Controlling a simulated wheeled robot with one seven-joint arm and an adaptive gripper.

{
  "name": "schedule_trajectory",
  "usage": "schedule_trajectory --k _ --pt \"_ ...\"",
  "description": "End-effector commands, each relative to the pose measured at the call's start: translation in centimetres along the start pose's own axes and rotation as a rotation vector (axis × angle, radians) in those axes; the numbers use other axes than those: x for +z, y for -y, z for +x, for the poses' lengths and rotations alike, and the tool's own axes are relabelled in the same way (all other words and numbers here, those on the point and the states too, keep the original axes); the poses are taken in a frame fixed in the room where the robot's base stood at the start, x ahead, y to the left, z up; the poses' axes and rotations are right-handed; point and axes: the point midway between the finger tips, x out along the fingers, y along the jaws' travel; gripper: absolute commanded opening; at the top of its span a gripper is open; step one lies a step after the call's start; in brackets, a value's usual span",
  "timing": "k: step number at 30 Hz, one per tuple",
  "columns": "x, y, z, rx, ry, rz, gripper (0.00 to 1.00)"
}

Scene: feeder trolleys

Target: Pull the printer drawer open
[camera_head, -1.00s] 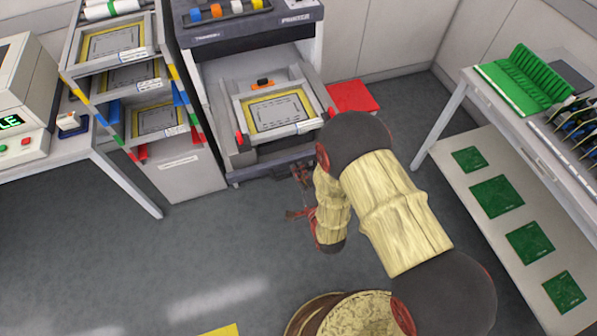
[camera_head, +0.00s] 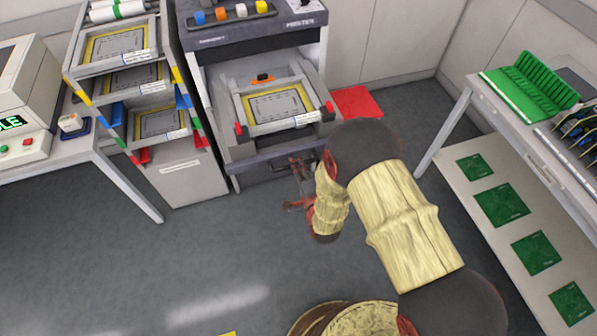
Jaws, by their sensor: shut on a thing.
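The printer (camera_head: 218,130) stands at the back centre with its dark top. Its drawer (camera_head: 270,155) is at least partly open. A grey frame with a yellow-edged stencil (camera_head: 284,108) shows above the drawer's dark front. My gripper (camera_head: 294,183) is at the lower right of the drawer front. One dark red finger part lies against the front and another is lower in the picture. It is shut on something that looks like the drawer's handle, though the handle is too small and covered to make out.
A red mat (camera_head: 357,101) lies right of the printer. A bench (camera_head: 455,112) with green boards stands at the right.

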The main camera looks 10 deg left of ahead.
Motion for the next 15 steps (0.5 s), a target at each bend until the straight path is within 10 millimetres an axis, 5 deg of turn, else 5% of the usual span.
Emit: schedule_trajectory --k 5,6,15 --pt "0.00 -0.12 -0.13 0.004 0.000 0.000 0.00" --pt "0.00 -0.13 -0.13 0.004 0.000 0.000 0.12" --pt "0.00 -0.05 -0.11 0.002 0.000 0.000 0.27"
